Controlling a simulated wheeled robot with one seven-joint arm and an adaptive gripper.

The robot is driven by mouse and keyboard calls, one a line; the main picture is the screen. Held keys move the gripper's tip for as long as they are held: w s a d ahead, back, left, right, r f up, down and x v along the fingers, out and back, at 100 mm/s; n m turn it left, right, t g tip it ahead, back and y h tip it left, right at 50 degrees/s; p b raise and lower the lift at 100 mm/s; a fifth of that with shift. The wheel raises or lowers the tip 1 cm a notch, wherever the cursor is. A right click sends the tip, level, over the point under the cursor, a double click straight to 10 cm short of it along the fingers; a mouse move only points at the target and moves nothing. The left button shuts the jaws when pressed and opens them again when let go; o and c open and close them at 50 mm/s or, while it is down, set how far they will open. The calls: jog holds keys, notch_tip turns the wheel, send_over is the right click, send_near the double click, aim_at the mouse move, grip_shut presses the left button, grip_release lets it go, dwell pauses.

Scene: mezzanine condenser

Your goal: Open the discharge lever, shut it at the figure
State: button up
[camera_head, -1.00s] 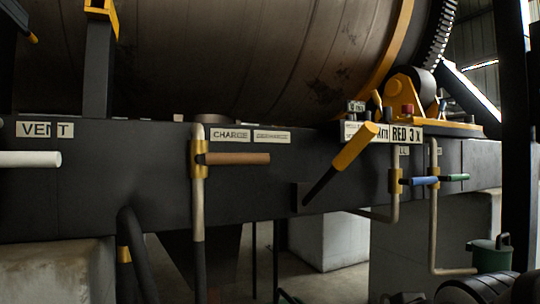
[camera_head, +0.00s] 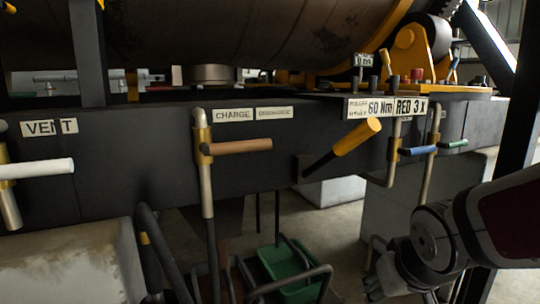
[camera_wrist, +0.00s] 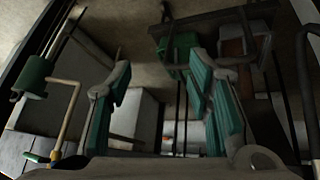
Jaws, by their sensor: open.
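A lever with a brown handle (camera_head: 240,146) sticks out to the right from a vertical pipe on the dark beam. Above it are a CHARGE plate (camera_head: 233,115) and a smaller plate (camera_head: 274,113) that seems to read DISCHARGE. A yellow-handled lever (camera_head: 357,137) on a black rod slants up to the right, right of these plates. I cannot tell for sure which lever the smaller plate names. A sign with 60 Nm (camera_head: 379,110) and RED 3 x stands above the yellow handle. My gripper (camera_wrist: 160,100) is open and empty; it is low at right, apart from the levers.
A white-handled lever (camera_head: 38,168) is under the VENT plate at left. Blue (camera_head: 417,151) and green (camera_head: 453,144) handles are at right. A small display (camera_head: 364,60) stands above the sign. A green tray (camera_head: 287,266) and bent tubes lie below the beam.

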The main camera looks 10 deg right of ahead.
aim_at(361, 142)
jog(key=w+d+r+n+t+y+p, duration=0.1)
jog(key=w+d+r+t+y+p, duration=0.1)
jog(key=w+r+t+p, duration=0.85)
jog(key=s+a+r+y+p, duration=0.15)
jog(key=s+r+p, duration=0.25)
jog(key=r+p, duration=0.4)
jog(key=s+r+y+p, duration=0.2)
jog(key=s+r+p, duration=0.25)
jog(key=p, duration=0.55)
jog(key=shift+t+h, duration=0.25)
jog(key=shift+t, duration=0.2)
jog(key=w+b, duration=0.3)
jog(key=w+a+b, duration=0.1)
jog(key=w+b, duration=0.4)
jog(key=b, duration=0.1)
jog(key=shift+w+a+r+b, duration=0.15)
jog(key=shift+w+r+b, duration=0.05)
jog(key=shift+w+b, duration=0.2)
jog(key=shift+w+a+r, duration=0.1)
jog(key=shift+w+a, duration=0.1)
jog(key=shift+w, duration=0.7)
jog(key=shift+w+a, duration=0.15)
jog(key=shift+w, duration=0.75)
jog(key=shift+w+a+r, duration=0.1)
jog(key=shift+w+a, duration=0.1)
jog(key=shift+w, duration=0.7)
grip_shut()
